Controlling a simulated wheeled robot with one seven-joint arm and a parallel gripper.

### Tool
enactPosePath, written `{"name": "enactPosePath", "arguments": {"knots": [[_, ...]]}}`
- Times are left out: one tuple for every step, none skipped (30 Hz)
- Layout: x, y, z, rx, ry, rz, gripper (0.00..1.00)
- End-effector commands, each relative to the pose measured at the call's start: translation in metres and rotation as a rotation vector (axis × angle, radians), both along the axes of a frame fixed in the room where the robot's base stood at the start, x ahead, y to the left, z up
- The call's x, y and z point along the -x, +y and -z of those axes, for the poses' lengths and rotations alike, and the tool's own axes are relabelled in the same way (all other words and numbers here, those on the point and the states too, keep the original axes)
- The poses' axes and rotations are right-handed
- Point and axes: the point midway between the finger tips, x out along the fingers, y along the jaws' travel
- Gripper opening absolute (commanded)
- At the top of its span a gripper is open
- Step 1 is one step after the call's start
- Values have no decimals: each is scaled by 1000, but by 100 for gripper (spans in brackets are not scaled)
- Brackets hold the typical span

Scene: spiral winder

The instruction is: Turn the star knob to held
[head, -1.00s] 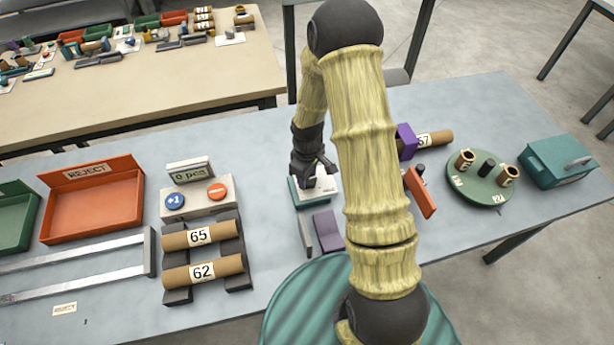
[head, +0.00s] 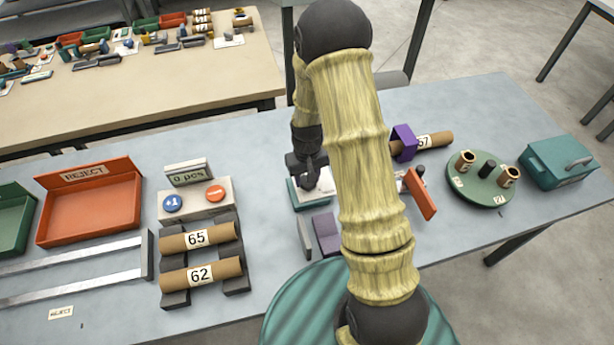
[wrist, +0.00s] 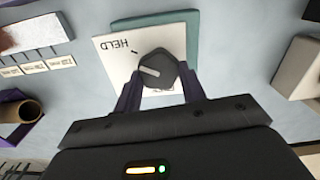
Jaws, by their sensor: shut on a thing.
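The star knob (wrist: 158,66) is dark with a pale pointer line, seen in the wrist view on a white plate (wrist: 108,62) with a teal edge. The word HELD is printed on the plate's upper left, with a short dark tick beneath it. The pointer line lies left of the knob's middle, apart from the tick. My gripper (wrist: 159,80) is shut on the knob, one finger on each side. In the head view my gripper (head: 308,172) is over the teal-edged box (head: 309,204), and the knob is hidden there.
A purple block (head: 326,233) stands just in front of the box. An orange-red paddle (head: 421,196) and a purple piece (head: 404,142) on a tube stand to its right. Tubes 65 and 62 (head: 203,272) lie on a rack at left. The table is clear between rack and box.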

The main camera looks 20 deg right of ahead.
Motion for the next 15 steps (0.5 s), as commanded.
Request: {"name": "enactPosePath", "arguments": {"knots": [[-2,1,-2,0,-5,7,18],[-2,1,-2,-1,-5,8,18],[-2,1,-2,-1,-5,9,18],[-2,1,-2,-1,-5,9,18],[-2,1,-2,-1,-5,10,18],[-2,1,-2,-1,-5,9,18],[-2,1,-2,-1,-5,9,18],[-2,1,-2,-1,-5,9,18],[-2,1,-2,-1,-5,9,18],[-2,1,-2,-1,-5,9,18],[-2,1,-2,-1,-5,9,18],[-2,1,-2,-1,-5,9,48],[-2,1,-2,-1,-5,9,54],[-1,1,-1,-1,-4,9,60],[-1,0,-1,-1,-4,8,62]]}}
